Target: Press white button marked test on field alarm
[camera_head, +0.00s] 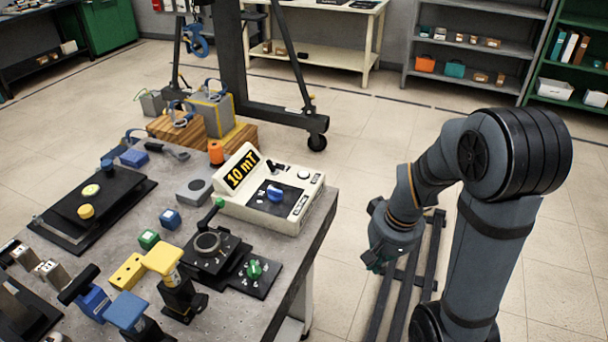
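A beige instrument box (310,188) with a tilted display reading "10 mT" (242,171) stands at the right edge of the grey table; it appears to be the field alarm. Its sloped top has a round white button (304,175) near the upper right, a blue knob (275,193) on a dark panel, and a small black lever (270,166). Any "test" marking is too small to read. My gripper (376,262) hangs right of the table, beyond its edge and apart from the box. It points downward; its fingers are too small and dark to judge.
The grey table (176,240) holds a round black fixture (207,243), a green-knobbed plate (254,270), a yellow-topped part (162,258) and several small blocks. A wheeled dark stand (236,60) is behind. Shelves (478,45) line the back wall.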

